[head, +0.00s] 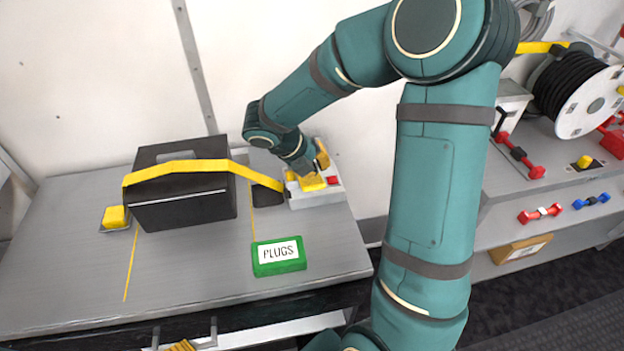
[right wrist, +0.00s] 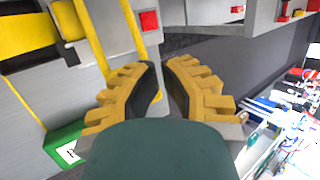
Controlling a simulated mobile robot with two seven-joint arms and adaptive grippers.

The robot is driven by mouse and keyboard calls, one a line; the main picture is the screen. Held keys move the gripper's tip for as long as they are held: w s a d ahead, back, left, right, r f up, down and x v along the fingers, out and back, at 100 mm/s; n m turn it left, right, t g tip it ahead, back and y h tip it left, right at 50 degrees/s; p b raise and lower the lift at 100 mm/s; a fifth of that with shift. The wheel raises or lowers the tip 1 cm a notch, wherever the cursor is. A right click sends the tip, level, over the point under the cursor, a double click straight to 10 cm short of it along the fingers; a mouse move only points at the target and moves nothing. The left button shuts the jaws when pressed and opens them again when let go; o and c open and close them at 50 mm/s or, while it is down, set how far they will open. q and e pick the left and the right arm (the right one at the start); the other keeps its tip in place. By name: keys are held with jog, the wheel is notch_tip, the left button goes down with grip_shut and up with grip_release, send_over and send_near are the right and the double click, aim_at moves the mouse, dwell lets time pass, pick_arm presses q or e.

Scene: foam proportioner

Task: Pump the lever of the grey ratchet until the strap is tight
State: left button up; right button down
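The grey ratchet (head: 318,198) sits on the bench to the right of a black case, with a red square on top. The yellow strap (head: 195,168) arches over the case and reaches down toward the ratchet. My right gripper (head: 316,170) is at the ratchet, its yellow fingers overlapping it. In the right wrist view its fingers (right wrist: 162,75) stand apart with a narrow gap and nothing clearly held. A yellow bar (right wrist: 130,25) beside the red square may be the lever; contact is unclear.
The black case (head: 183,205) stands under the strap. A green PLUGS box (head: 279,257) lies in front of the ratchet. A yellow block (head: 114,217) is left of the case. A hose reel (head: 590,100) stands at right. The bench's front left is clear.

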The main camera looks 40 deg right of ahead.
aim_at(314, 181)
jog(key=shift+s+a+f+b, duration=0.15)
jog(key=shift+s+f+b, duration=0.2)
jog(key=shift+f, duration=0.45)
jog(key=shift+s+a+f+b, duration=0.15)
jog(key=shift+f+b, duration=0.25)
jog(key=shift+f, duration=0.35)
jog(key=shift+s+a+f+b, duration=0.1)
jog(key=shift+s+f+b, duration=0.25)
jog(key=shift+f, duration=0.45)
dwell(2.4)
jog(key=shift+w+r, duration=0.15)
dwell(0.4)
jog(key=shift+w+d+r+p, duration=0.15)
jog(key=shift+w+r+p, duration=0.1)
jog(key=shift+r+p, duration=0.65)
jog(key=shift+w+d+r+p, duration=0.15)
jog(key=shift+w+r+p, duration=0.15)
jog(key=shift+r+p, duration=0.6)
jog(key=shift+w+d+r+p, duration=0.2)
jog(key=shift+r+p, duration=0.45)
jog(key=shift+p, duration=0.45)
jog(key=r+p, duration=0.1)
jog(key=w+r+p, duration=0.1)
jog(key=r+p, duration=0.2)
jog(key=p, duration=0.1)
jog(key=shift+w+d+r, duration=0.3)
jog(key=shift+d, duration=0.05)
